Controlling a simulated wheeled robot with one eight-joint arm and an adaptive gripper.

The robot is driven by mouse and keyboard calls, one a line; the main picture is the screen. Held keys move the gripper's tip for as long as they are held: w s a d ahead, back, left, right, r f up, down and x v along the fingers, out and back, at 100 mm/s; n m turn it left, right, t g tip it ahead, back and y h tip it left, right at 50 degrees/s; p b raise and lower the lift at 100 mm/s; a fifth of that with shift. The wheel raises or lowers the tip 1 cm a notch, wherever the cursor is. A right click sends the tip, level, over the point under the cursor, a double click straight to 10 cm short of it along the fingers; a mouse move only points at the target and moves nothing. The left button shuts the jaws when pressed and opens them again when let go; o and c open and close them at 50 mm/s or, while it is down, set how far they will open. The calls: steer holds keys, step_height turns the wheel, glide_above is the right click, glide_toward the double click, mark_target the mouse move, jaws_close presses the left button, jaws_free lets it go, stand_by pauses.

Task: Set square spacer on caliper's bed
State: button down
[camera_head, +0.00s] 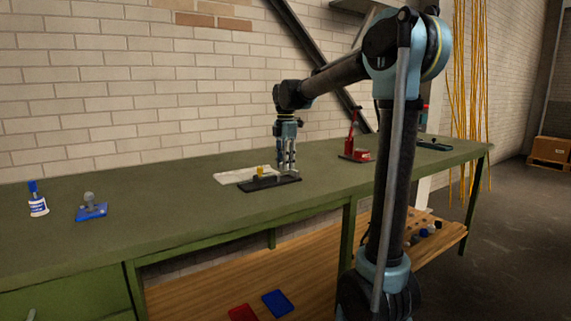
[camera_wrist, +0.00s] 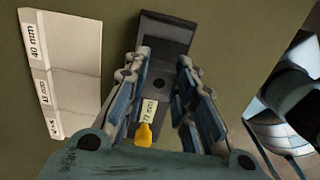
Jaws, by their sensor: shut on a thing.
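The caliper (camera_head: 262,185) is a long black bar lying on the green bench; in the wrist view its bed (camera_wrist: 165,35) runs up the picture with a raised block at the far end. It carries a yellow knob (camera_head: 260,170), also in the wrist view (camera_wrist: 144,134), and a "22 mm" label (camera_wrist: 149,111). My gripper (camera_head: 287,170) points down over the caliper's right part. In the wrist view its fingers (camera_wrist: 158,78) are shut on a dark piece with a round hole, seemingly the square spacer (camera_wrist: 160,92). Whether it touches the bed I cannot tell.
A pale tray (camera_wrist: 78,55) with size labels, "40 mm" the clearest, lies left of the caliper. A red press (camera_head: 353,152) stands to the right. A blue-capped bottle (camera_head: 38,205) and a blue-based tool (camera_head: 91,211) stand far left. Bench space between is clear.

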steer(key=shift+f, duration=1.65)
stand_by(0.9)
steer(key=c, duration=1.2)
jaws_free()
steer(key=shift+c, duration=0.2)
steer(key=shift+r, duration=0.1)
step_height(320, 180, up, 12)
steer(key=shift+w+f, duration=0.1)
